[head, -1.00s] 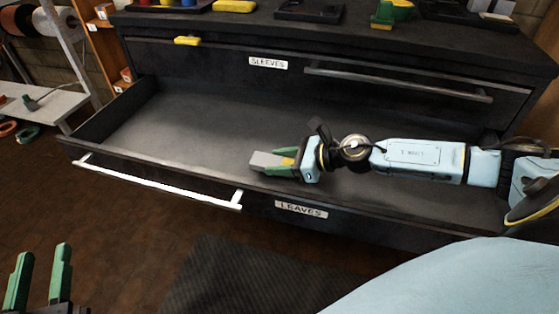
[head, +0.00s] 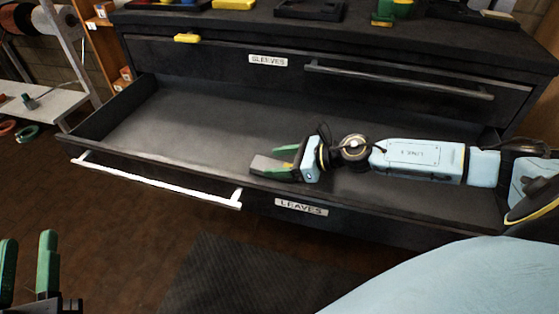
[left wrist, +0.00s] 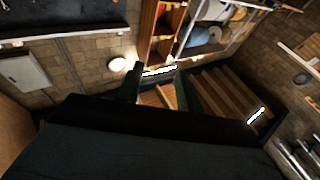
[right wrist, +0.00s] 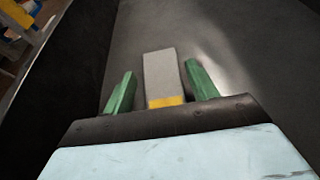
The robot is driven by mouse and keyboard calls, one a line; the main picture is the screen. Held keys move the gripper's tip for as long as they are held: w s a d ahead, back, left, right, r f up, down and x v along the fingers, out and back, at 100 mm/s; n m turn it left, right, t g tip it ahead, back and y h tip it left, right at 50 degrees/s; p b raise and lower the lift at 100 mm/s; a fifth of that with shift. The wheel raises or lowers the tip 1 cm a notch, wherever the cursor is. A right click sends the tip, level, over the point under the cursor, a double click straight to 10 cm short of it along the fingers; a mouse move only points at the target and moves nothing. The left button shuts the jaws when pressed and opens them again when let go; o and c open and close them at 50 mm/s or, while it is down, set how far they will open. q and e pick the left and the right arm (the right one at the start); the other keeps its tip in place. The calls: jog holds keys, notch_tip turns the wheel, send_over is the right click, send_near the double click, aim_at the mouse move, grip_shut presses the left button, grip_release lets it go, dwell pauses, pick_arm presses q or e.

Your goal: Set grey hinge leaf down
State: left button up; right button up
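The grey hinge leaf (head: 266,162) is a small flat grey bar with a yellow end. It lies in the open drawer marked LEAVES (head: 180,120), near the front wall. In the right wrist view the leaf (right wrist: 160,72) is between the green fingers, with a gap on both sides. My right gripper (head: 279,160) is open around it, low in the drawer; it also shows in the right wrist view (right wrist: 162,82). The far finger stands clear of the leaf; the near one is partly hidden. My left gripper (head: 27,243) is open and empty over the floor at lower left.
The drawer's left half is bare. The closed SLEEVES drawer (head: 220,60) is above, with a grey bar handle (head: 400,82). The drawer front has a white handle (head: 160,184). Trays and coloured parts stand on the cabinet top. A dark mat (head: 235,275) lies on the floor.

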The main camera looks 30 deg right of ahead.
jog(key=shift+o, duration=0.7)
pick_arm(q)
jog(key=shift+f, duration=0.15)
pick_arm(e)
jog(key=shift+r, duration=0.1)
jog(key=shift+r+p, duration=0.5)
jog(key=shift+r, duration=0.1)
jog(key=v, duration=0.4)
jog(key=shift+s+f, duration=0.1)
jog(key=shift+f, duration=0.15)
jog(key=shift+v, duration=0.75)
jog(key=p+v, duration=0.1)
jog(key=v, duration=0.3)
jog(key=shift+r, duration=0.1)
pick_arm(q)
jog(key=s+a+f+g+y+p, duration=0.1)
jog(key=s+a+f+g, duration=0.1)
jog(key=f+g, duration=0.3)
jog(key=s+a+f+g+y, duration=0.1)
jog(key=a+f+g+y, duration=0.1)
jog(key=f+g, duration=0.3)
jog(key=shift+s+f+n+y+p, duration=0.3)
jog(key=shift+s+f+p, duration=0.05)
jog(key=shift+f, duration=1.7)
pick_arm(e)
jog(key=shift+v, duration=1.2)
pick_arm(q)
jog(key=shift+d, duration=0.1)
